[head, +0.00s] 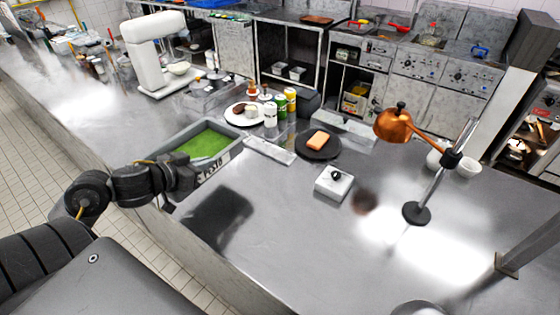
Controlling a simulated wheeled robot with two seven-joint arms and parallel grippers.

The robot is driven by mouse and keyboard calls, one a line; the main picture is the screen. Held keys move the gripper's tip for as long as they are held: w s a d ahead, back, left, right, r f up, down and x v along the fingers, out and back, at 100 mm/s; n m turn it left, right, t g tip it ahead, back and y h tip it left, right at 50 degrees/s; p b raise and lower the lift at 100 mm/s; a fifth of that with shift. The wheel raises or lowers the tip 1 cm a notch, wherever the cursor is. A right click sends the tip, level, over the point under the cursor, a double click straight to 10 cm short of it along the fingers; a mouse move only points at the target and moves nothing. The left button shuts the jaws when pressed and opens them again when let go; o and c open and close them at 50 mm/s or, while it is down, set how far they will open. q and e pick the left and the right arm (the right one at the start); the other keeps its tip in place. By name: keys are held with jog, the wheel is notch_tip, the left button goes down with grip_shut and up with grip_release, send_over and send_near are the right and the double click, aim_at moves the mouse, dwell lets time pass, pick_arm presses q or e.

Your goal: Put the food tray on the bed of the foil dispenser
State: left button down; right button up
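A grey rectangular tray with green contents (240,143) is at the left of the steel counter, in the middle left of the head view. My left gripper (192,174) is at the tray's near side and overlaps its near wall. Its fingertips are dark and small here, so I cannot tell whether they are shut on the rim. A dark shadow or reflection lies on the counter in front of the tray. I cannot clearly make out the foil dispenser; a flat silver plate (270,151) lies just right of the tray. My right gripper is not in view.
A white stand mixer (150,58) stands behind the tray. Bottles and cans (281,105), a white plate (236,116), a dark plate with an orange-brown slab (318,141), a small white box (334,182) and a copper lamp (396,125) stand rightward. The front middle counter is clear.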

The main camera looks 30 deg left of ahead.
pick_arm(q)
jog(key=shift+w+d+f+b, duration=0.5)
jog(key=shift+w+d+f, duration=0.95)
jog(key=shift+w+f, duration=0.5)
jog(key=shift+w+d+f+b, duration=0.45)
jog(key=shift+w+d+f, duration=1.1)
jog(key=shift+f, duration=0.75)
jog(key=shift+w+d+f+b, duration=0.5)
jog(key=shift+w+d+f, duration=0.85)
jog(key=shift+w+f, duration=0.6)
jog(key=shift+s+f, duration=0.15)
jog(key=c, duration=2)
grip_release()
jog(key=shift+f, duration=0.2)
jog(key=shift+c, duration=0.2)
jog(key=o, duration=0.4)
jog(key=shift+r, duration=0.1)
